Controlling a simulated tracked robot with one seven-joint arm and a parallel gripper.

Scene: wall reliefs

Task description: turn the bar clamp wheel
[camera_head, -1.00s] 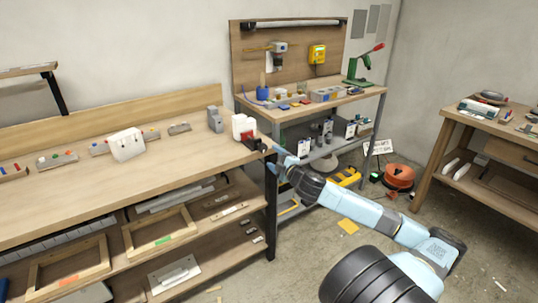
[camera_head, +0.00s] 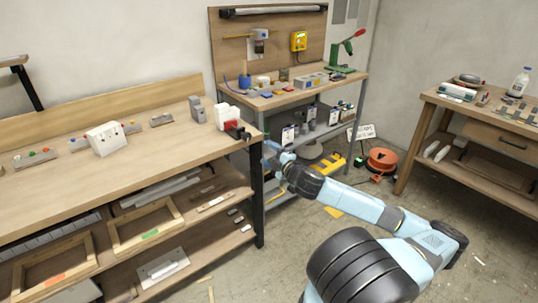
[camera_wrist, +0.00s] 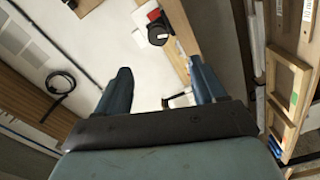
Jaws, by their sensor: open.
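A red and black clamp-like piece (camera_head: 236,129) sits with a white block (camera_head: 226,115) at the right end of the long workbench. In the wrist view, a black round part (camera_wrist: 158,37), which looks like the wheel, shows beside a red part (camera_wrist: 153,15) at the bench edge. My gripper (camera_head: 270,153) is just off the bench's right end, to the right of and below the clamp. In the wrist view my gripper (camera_wrist: 161,66) has its two fingers wide apart, with nothing held. The black round part lies beyond the fingertips, apart from them.
The long workbench (camera_head: 60,181) has lower shelves with wooden frames. An orange reel (camera_head: 381,160) lies on the floor. Open floor lies between the benches and the right table (camera_head: 480,112).

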